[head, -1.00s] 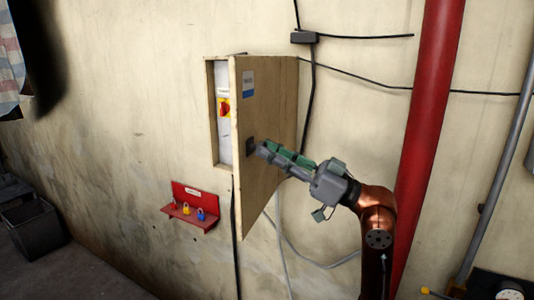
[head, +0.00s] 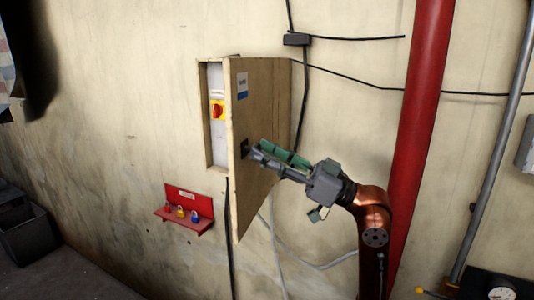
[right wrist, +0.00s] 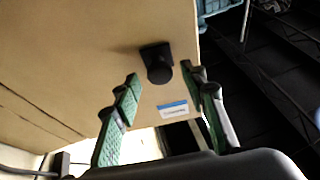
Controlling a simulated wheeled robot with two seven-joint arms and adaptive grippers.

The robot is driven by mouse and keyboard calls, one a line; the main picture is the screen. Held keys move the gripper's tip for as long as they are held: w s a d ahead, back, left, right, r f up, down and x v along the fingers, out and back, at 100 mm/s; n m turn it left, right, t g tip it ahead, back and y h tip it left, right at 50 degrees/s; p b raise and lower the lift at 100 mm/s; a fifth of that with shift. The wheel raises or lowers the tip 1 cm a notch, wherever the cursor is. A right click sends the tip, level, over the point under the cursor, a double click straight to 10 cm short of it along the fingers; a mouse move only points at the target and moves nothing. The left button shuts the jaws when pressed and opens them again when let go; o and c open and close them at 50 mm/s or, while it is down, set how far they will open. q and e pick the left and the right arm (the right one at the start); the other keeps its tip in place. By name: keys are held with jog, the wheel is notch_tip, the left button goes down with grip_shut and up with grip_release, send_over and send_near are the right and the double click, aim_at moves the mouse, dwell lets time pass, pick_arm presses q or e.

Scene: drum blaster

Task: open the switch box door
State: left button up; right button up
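The tan switch box (head: 204,115) hangs on the wall. Its door (head: 262,130) is partly open, swung out from the left side, showing a red and yellow switch (head: 218,111) inside. My right gripper (head: 251,152) is at the door's outer face, by the dark handle (head: 244,148). In the right wrist view the black handle (right wrist: 158,64) lies between the fingertips of my right gripper (right wrist: 160,74), with visible gaps on both sides, so the fingers are open. Whether a finger touches the door is unclear. My left gripper is not in view.
A red shelf (head: 184,212) with small padlocks is on the wall below left of the box. A red pipe (head: 420,110) runs up the wall right of my arm. Cables hang beneath the box. Wall left of the box is clear.

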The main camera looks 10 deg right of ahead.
jog(key=v, duration=1.2)
